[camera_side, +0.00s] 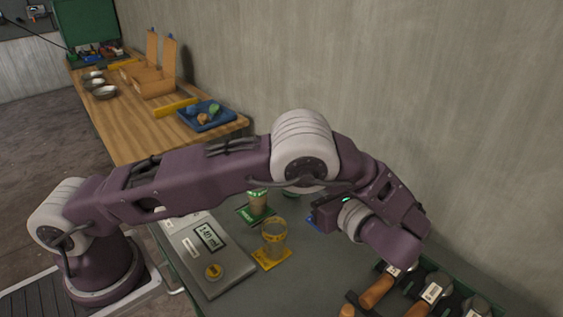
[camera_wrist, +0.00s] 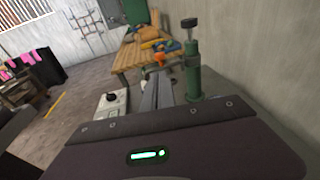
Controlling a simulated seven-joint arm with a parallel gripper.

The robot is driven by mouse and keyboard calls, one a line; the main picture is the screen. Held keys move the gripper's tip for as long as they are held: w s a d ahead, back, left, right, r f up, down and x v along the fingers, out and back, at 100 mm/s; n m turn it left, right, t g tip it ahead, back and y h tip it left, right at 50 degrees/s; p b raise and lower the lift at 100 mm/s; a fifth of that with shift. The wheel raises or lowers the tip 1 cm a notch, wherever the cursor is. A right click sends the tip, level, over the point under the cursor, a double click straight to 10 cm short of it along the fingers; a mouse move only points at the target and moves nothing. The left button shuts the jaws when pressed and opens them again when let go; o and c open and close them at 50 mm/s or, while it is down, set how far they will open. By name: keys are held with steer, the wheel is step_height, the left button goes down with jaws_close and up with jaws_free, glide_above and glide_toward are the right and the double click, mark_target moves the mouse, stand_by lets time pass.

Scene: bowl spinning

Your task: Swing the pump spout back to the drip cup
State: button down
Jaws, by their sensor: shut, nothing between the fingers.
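The pump shows in the wrist view as a green upright column (camera_wrist: 190,62) with a dark knob on top. Its spout (camera_wrist: 161,58), with an orange end, points left from the column. My gripper (camera_wrist: 165,80) is shut and empty, its grey fingers just left of the pump's lower body; I cannot tell if they touch it. In the side view my arm hides most of the pump and my fingers. A clear yellow-banded cup (camera_side: 274,241) stands on a yellow mat (camera_side: 268,264), and a green-topped cup (camera_side: 257,202) on a green mat (camera_side: 243,215). Which is the drip cup I cannot tell.
Wooden-handled tools (camera_side: 378,290) sit in a rack at the front right. A wall bounds the right. A wooden table (camera_side: 125,130) with bowls and a blue tray (camera_side: 206,124) stands behind.

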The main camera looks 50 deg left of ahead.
steer(key=x, duration=1.4)
steer(key=shift+s, duration=0.1)
steer(key=w+a+m+t+h, duration=0.1)
steer(key=w+a+m+t, duration=0.1)
steer(key=a, duration=1)
steer(key=shift+w+m+t, duration=0.3)
steer(key=shift+m+t, duration=0.2)
steer(key=shift+t, duration=0.4)
steer(key=shift+a, duration=0.15)
steer(key=s+d+r, duration=0.1)
steer(key=s+d, duration=0.1)
steer(key=s, duration=0.4)
steer(key=s+d+r, duration=0.1)
steer(key=s+d, duration=0.1)
steer(key=s, duration=0.5)
steer(key=shift+d, duration=0.35)
